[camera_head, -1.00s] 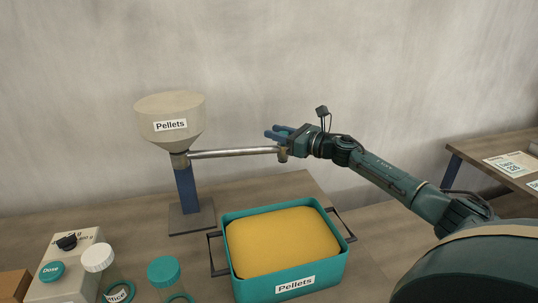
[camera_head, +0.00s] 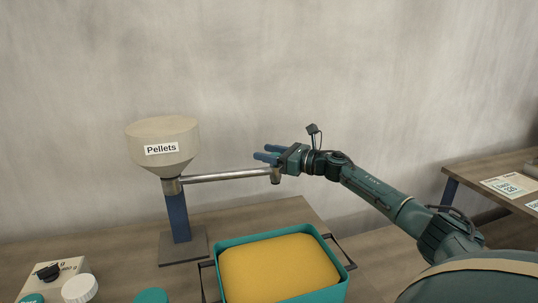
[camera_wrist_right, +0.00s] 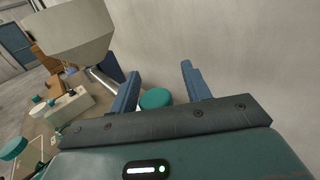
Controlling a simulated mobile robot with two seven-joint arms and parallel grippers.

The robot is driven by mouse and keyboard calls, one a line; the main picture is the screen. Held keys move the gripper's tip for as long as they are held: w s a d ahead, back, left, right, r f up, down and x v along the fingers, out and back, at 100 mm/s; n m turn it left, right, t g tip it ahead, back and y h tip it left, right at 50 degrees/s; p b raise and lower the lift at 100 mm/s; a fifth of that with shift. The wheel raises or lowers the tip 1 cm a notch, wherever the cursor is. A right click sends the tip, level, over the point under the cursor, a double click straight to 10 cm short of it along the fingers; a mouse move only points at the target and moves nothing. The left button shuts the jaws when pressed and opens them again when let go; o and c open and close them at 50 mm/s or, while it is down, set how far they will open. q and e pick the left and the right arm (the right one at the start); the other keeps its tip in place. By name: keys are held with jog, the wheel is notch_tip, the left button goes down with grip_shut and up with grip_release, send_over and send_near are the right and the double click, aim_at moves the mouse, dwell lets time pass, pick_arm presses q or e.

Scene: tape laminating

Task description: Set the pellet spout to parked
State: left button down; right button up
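The pellet spout (camera_head: 228,177) is a grey metal tube running right from under the cream hopper (camera_head: 163,142) labelled "Pellets". Its end turns down in a short nozzle (camera_head: 276,176). My right gripper (camera_head: 265,153) is just above the spout's end, its blue fingers pointing left. In the right wrist view the fingers (camera_wrist_right: 160,88) are spread apart, with a round teal knob (camera_wrist_right: 156,98) showing between them; I cannot tell whether they touch it. The spout (camera_wrist_right: 103,80) also shows there, left of the fingers. My left gripper is not in view.
A teal bin (camera_head: 228,272) of yellow pellets stands below, in front of the spout. A blue post (camera_head: 178,217) carries the hopper. Caps and a scale-like box (camera_head: 62,273) are at the lower left. A plain wall is behind; another table (camera_head: 487,170) is at right.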

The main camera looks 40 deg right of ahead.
jog(key=shift+s+f, duration=0.1)
jog(key=shift+s, duration=0.05)
jog(key=shift+s+d+f, duration=0.1)
jog(key=shift+s, duration=0.1)
jog(key=b+v, duration=0.2)
jog(key=v, duration=1)
jog(key=shift+s+r, duration=0.25)
jog(key=shift+d, duration=0.15)
